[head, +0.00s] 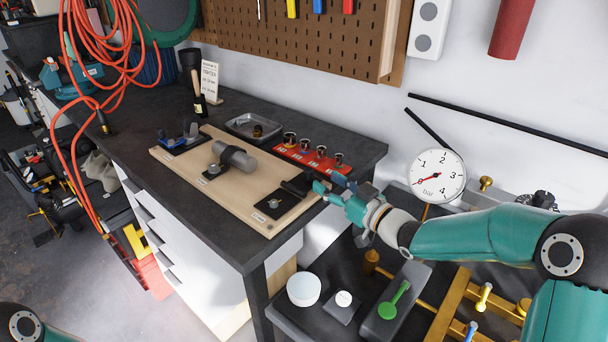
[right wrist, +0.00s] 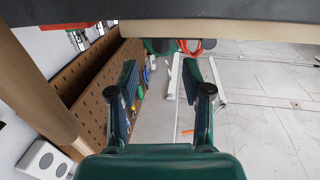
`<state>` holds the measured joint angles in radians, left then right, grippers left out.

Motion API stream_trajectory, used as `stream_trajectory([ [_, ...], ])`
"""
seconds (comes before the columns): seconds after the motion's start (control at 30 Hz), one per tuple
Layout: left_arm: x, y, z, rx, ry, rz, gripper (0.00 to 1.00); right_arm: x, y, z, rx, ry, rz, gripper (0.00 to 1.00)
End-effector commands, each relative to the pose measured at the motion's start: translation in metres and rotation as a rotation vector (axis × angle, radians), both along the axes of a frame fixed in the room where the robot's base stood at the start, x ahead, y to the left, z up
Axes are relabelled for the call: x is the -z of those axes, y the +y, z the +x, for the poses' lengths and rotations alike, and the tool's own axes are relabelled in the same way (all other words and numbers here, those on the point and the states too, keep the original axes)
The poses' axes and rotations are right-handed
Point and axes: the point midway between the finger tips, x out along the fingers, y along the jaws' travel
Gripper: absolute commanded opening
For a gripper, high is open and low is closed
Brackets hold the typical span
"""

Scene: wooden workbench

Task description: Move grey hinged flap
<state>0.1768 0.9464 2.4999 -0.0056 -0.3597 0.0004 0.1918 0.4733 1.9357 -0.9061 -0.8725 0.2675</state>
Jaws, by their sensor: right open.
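A grey rounded piece (head: 236,157), which looks like the grey hinged flap, sits in the middle of the light wooden board (head: 240,208) on the bench. A small black plate with a round knob (head: 214,170) is in front of it. My right gripper (head: 330,190) is at the board's right end, close to a black lever-like part (head: 298,186), well right of the grey piece. Whether it touches the lever is unclear. In the right wrist view its fingers (right wrist: 163,88) are spread with nothing between them. My left gripper is out of view.
A red strip with several small sockets (head: 310,158) and a metal tray (head: 253,126) lie behind the board. A blue clamp-like fixture (head: 180,140) is at its left end. A pressure gauge (head: 437,176) stands right, above a lower dark table with a white bowl (head: 303,289).

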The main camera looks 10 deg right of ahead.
Motion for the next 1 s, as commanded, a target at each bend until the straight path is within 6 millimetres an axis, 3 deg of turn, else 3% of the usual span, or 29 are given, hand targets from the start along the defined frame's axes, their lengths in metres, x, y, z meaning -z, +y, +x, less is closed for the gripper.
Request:
stream_trajectory([
  [0.57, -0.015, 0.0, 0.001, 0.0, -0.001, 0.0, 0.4, 0.001, 0.042, 0.062, -0.016, 0.0, 0.0, 0.49],
  [0.93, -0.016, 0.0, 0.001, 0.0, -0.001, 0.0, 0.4, 0.002, 0.046, 0.068, -0.016, 0.0, 0.0, 0.49],
  [1.0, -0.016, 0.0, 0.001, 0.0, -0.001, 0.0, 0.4, 0.002, 0.046, 0.068, -0.016, 0.0, 0.0, 0.38],
])
